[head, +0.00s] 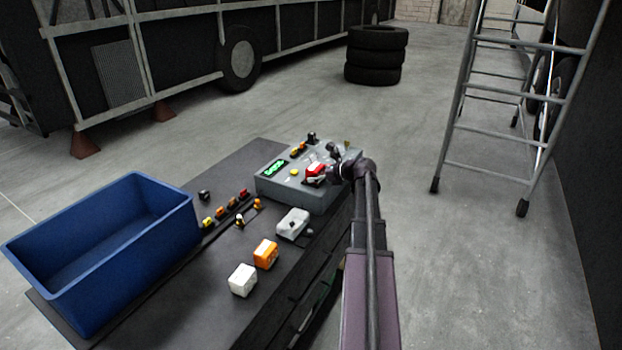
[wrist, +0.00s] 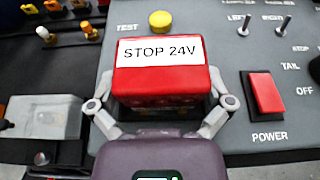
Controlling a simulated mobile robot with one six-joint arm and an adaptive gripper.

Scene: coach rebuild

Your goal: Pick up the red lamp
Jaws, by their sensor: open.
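The red lamp (wrist: 160,82) is a red block with a white label reading "STOP 24V". In the wrist view it stands on the grey test panel (wrist: 225,75). My gripper (wrist: 162,105) is open, with one finger at each side of the lamp's near part. I cannot tell whether the fingers touch it. In the head view the red lamp (head: 315,169) shows on top of the grey panel box (head: 290,192), just left of my wrist, which hides part of the box.
A red POWER rocker switch (wrist: 266,93) is right of the lamp, and a yellow TEST button (wrist: 128,29) is behind it. White (head: 242,280) and orange (head: 266,254) lamps, a grey-white lamp (head: 293,223) and a blue crate (head: 150,247) share the bench. A ladder (head: 455,120) stands at right.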

